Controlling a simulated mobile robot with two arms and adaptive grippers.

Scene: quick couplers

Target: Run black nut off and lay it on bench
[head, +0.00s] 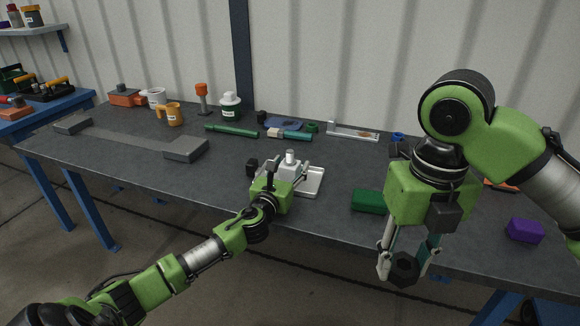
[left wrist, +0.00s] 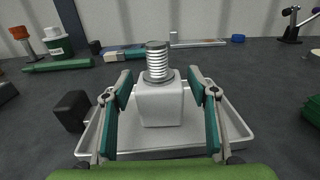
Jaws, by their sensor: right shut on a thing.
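The black nut (head: 404,270) is between the fingertips of my right gripper (head: 404,268), which is shut on it. It hangs in front of the bench edge at the right of the head view. A white block (left wrist: 160,103) with an upright bare threaded stud (left wrist: 157,62) stands in a shallow white tray (left wrist: 240,122) on the dark bench (head: 335,215). My left gripper (head: 285,172) has its fingers either side of the block, which shows between them in the left wrist view (left wrist: 160,90). Its fingers look open, with small gaps to the block.
A black block (left wrist: 73,110) lies left of the tray. A green block (head: 369,201) and a purple block (head: 525,230) lie to the right. Bare bench shows left of the tray.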

